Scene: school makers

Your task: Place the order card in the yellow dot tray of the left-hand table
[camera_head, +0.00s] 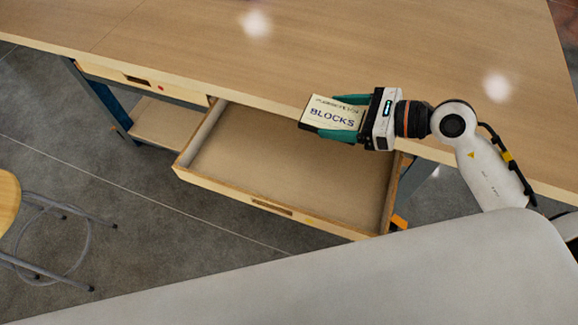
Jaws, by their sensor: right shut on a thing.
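The order card (318,112) is a small pale card with a dark edge, printed "BLOCKS" with a smaller line above. My right gripper (335,117) is shut on it with teal fingers, one along each side. In the picture the card overlaps the table's front edge and the back of an open tray. The open tray (255,198) is a shallow, empty wooden drawer pulled out from the table (200,50). A small yellowish mark shows faintly on its front, right of the handle slot. My left gripper is out of view.
A closed drawer (140,80) with a red dot sits left of the open tray. A wooden shelf (165,122) is below it. A stool (8,200) with grey metal legs stands at the lower left. The tabletop in view is bare.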

